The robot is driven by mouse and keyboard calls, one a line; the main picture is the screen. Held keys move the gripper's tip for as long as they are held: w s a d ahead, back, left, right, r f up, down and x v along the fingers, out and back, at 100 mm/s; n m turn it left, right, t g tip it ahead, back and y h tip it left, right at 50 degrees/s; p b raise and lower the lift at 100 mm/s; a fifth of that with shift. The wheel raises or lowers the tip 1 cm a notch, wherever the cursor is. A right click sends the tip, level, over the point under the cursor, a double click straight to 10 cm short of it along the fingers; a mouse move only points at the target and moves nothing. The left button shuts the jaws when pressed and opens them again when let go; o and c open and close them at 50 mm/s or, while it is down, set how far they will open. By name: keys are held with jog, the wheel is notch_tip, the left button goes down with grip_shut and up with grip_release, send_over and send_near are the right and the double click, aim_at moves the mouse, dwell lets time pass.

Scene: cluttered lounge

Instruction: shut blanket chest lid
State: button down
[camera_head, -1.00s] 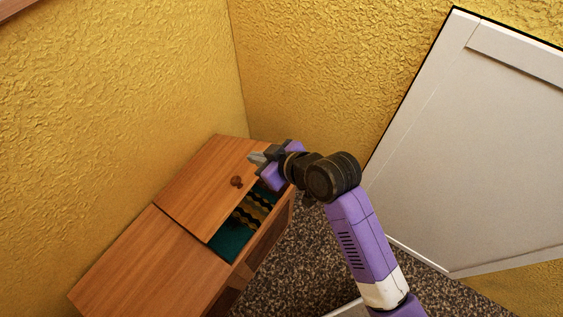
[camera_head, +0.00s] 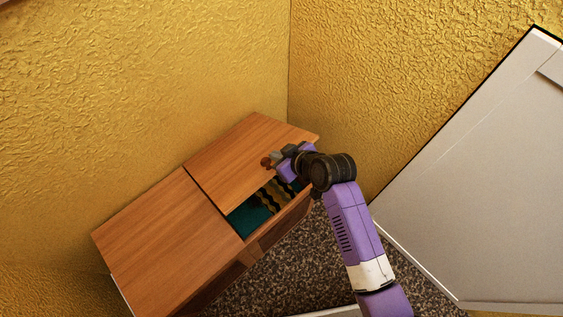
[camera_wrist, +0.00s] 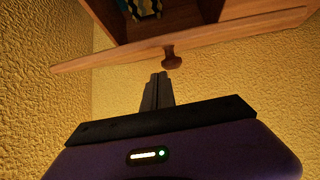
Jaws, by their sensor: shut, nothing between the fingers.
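The wooden blanket chest (camera_head: 160,236) stands against the yellow wall. Its right-hand lid (camera_head: 240,151) is partly raised, leaving a gap along the front. A teal lining or cloth (camera_head: 249,220) and a dark, yellow-patterned textile (camera_head: 279,193) show inside. A round brown knob (camera_head: 266,162) is on the lid. My gripper (camera_head: 277,158) is shut and empty, close beside the knob. In the wrist view, the shut fingertips (camera_wrist: 158,76) point at the knob (camera_wrist: 171,60), with a small apparent gap; contact is hard to judge.
A large white panel (camera_head: 480,180) stands at the right, past my arm. The yellow walls meet in a corner behind the chest. Speckled dark carpet (camera_head: 300,262) shows between the chest and the white panel.

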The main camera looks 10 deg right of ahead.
jog(key=shift+s+d+f, duration=0.25)
jog(key=shift+s+f, duration=0.15)
jog(key=shift+f, duration=0.25)
jog(key=shift+s+d+f, duration=0.25)
jog(key=shift+s+f, duration=0.1)
jog(key=shift+f, duration=0.25)
jog(key=shift+f, duration=0.1)
